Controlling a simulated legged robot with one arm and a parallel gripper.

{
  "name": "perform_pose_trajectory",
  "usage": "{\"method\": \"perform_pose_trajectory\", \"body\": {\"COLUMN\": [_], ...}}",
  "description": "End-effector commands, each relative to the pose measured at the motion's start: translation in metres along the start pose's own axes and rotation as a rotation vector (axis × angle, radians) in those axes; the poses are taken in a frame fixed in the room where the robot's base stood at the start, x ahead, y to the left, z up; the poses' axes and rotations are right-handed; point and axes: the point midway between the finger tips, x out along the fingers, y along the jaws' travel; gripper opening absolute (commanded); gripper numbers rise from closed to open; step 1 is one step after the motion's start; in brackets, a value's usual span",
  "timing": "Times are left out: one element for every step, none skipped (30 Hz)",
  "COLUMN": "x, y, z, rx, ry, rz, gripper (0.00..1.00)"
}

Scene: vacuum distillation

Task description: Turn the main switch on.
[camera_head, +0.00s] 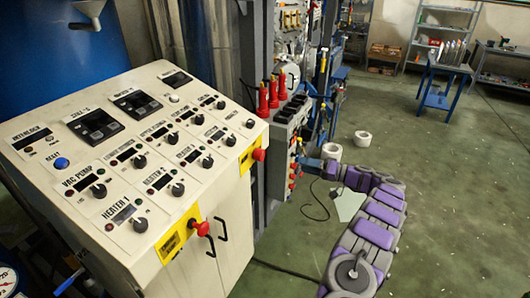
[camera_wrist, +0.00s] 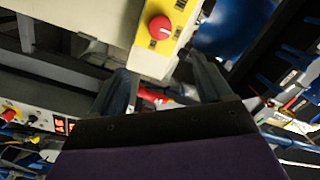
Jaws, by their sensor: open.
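The sloped control console (camera_head: 150,150) stands at left in the head view. Its front carries a red knob (camera_head: 200,228) on a yellow plate (camera_head: 174,242) with small dark lettering that I cannot read. I cannot tell for sure which one is the main switch. In the wrist view my gripper (camera_wrist: 160,90) is open and empty, its two fingers apart. A round red knob (camera_wrist: 160,27) on a yellow plate shows beyond the fingers, apart from them.
Red-topped parts (camera_head: 268,94) and a grey equipment frame stand right of the console. A black cable (camera_head: 316,208) and a white roll (camera_head: 362,138) lie on the green floor. A blue stand (camera_head: 440,85) and shelves are at the back.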

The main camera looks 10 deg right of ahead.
Motion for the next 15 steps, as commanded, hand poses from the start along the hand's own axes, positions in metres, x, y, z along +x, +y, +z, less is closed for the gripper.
{"method": "perform_pose_trajectory", "body": {"x": [0.0,0.001,0.004,0.007,0.01,0.015,0.02,0.025,0.032,0.037,0.043,0.051,0.057,0.063,0.07], "y": [0.002,0.002,0.002,0.002,0.002,0.002,0.002,0.002,0.002,0.002,0.002,0.003,0.003,0.003,0.003], "z": [0.001,0.0,0.0,0.0,0.0,0.0,0.0,0.0,0.001,0.0,0.0,0.0,0.0,0.0,0.0], "rx": [-0.003,-0.005,-0.006,-0.006,-0.006,-0.006,-0.006,-0.006,-0.006,-0.006,-0.006,-0.006,-0.005,-0.005,-0.005], "ry": [0.001,0.002,0.002,0.002,0.001,0.001,0.0,0.0,0.0,0.0,-0.001,-0.001,0.0,0.0,0.0], "rz": [0.001,0.001,0.0,0.0,0.0,-0.001,-0.002,-0.003,-0.003,-0.002,-0.002,-0.001,-0.001,-0.001,-0.001], "gripper": [0.79,0.79,0.79,0.79,0.79,0.79,0.79,0.79,0.79,0.79,0.79,0.79,0.79,0.79,0.79]}}
